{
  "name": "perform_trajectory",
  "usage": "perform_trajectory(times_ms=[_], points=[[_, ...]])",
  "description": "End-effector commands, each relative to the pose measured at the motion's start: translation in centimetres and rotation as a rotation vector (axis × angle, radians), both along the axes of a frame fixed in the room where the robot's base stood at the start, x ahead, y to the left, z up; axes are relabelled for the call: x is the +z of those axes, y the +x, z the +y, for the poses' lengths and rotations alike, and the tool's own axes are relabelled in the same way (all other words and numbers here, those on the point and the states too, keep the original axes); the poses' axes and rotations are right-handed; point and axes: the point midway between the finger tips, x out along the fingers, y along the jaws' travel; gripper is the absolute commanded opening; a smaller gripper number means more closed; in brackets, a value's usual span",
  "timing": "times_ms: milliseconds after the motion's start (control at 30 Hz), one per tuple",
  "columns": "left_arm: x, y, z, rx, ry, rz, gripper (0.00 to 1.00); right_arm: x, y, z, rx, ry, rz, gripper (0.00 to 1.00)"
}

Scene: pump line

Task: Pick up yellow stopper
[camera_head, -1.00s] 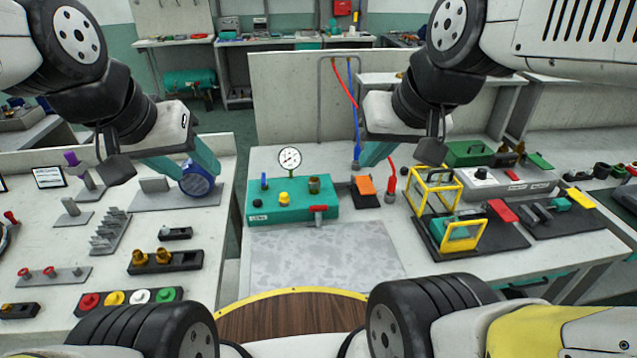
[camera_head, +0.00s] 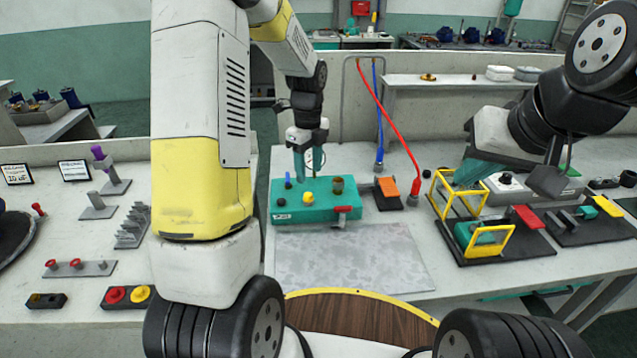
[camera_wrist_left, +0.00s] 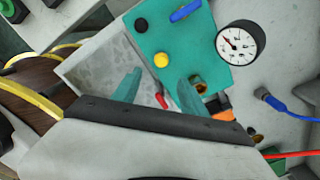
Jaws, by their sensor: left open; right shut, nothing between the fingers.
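The yellow stopper (camera_head: 308,197) stands on top of a teal box (camera_head: 290,214) in the middle of the table. In the left wrist view the yellow stopper (camera_wrist_left: 161,60) sits just beyond and between the fingertips. My left gripper (camera_head: 309,168) points down above the rear of the box. Its two teal fingers show apart and empty in the left wrist view (camera_wrist_left: 160,84). My right gripper (camera_head: 470,172) is shut and empty by the yellow frame, away from the stopper.
On the box are a blue peg (camera_wrist_left: 186,11), a black knob (camera_wrist_left: 141,25), a brass fitting (camera_wrist_left: 198,84) and a red-handled valve (camera_head: 343,210). A pressure gauge (camera_wrist_left: 240,41) rises behind it. Red and blue hoses stand right of it. A grey plate (camera_head: 350,255) in front is clear.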

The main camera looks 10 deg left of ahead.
Motion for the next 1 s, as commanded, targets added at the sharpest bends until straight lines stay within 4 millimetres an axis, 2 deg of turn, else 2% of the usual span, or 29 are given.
perform_trajectory(times_ms=[600, 900, 933, 1000], points=[[-7.7, 0.5, 0.5, -0.031, 0.003, 0.01, 0.51, 0.0, 0.0, 0.0, 0.0, 0.0, 0.0, 0.0], [-8.3, 0.5, 0.5, -0.03, 0.003, 0.007, 0.51, 0.0, 0.0, 0.0, 0.0, 0.0, 0.0, 0.0], [-8.3, 0.5, 0.5, -0.03, 0.003, 0.007, 0.49, 0.0, 0.0, 0.0, 0.0, 0.0, 0.0, 0.0], [-8.3, 0.5, 0.5, -0.03, 0.003, 0.007, 0.35, 0.0, 0.0, 0.0, 0.0, 0.0, 0.0, 0.0]])
